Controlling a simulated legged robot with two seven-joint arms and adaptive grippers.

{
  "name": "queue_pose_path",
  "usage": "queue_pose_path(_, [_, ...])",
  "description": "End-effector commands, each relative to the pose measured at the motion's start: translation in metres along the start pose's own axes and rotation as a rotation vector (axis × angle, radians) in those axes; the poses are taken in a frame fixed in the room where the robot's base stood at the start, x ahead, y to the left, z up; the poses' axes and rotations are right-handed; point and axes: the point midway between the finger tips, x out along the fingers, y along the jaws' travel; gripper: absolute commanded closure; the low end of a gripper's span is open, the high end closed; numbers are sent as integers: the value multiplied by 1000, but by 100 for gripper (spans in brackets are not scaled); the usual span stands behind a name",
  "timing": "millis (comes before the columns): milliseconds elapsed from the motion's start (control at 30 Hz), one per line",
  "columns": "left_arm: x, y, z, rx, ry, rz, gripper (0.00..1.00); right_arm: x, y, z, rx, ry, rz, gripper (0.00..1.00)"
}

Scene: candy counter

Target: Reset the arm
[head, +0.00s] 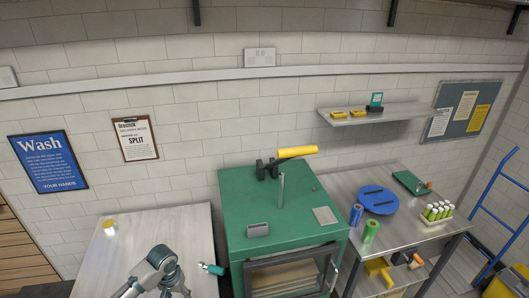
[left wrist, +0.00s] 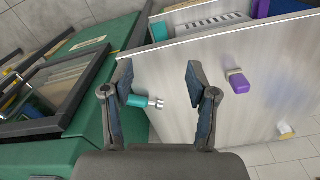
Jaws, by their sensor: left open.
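My left arm (head: 160,270) comes in at the bottom of the head view, over the pale left table (head: 112,262); its fingers cannot be made out there. In the left wrist view my left gripper (left wrist: 156,80) is open, with its two fingers wide apart. A teal-handled tool with a metal forked end (left wrist: 140,101) shows between the fingers, apparently below them and not gripped. In the head view a teal-handled item (head: 213,269) lies at the table's right edge beside the green cabinet. My right gripper is in neither view.
A green cabinet (head: 238,204) with a glass door stands right of the table. A purple block (left wrist: 237,82) lies on the tabletop; a small yellow-topped cup (head: 109,228) stands at its back. The right steel counter (head: 395,222) holds a blue disc (head: 379,199) and rolls.

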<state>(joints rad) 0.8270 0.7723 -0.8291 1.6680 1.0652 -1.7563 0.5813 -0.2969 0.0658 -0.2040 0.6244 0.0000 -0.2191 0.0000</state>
Motion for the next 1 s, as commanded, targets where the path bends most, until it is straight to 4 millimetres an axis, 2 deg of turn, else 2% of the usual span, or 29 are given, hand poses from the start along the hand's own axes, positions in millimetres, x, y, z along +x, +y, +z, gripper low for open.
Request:
queue_pose_path(267, [37,41,21,119,29,35,42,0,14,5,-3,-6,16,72])
queue_pose_path(467, [67,83,51,221,79,82,42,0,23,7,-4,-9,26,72])
queue_pose_path(567, [82,107,71,268,115,114,42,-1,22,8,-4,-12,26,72])
queue_pose_path(733, [103,148,123,302,211,173,42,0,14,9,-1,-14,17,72])
queue_pose_path(833, [107,153,152,280,263,174,42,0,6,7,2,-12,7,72])
queue_pose_path(1000, [108,143,188,224,303,137,42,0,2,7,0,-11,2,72])
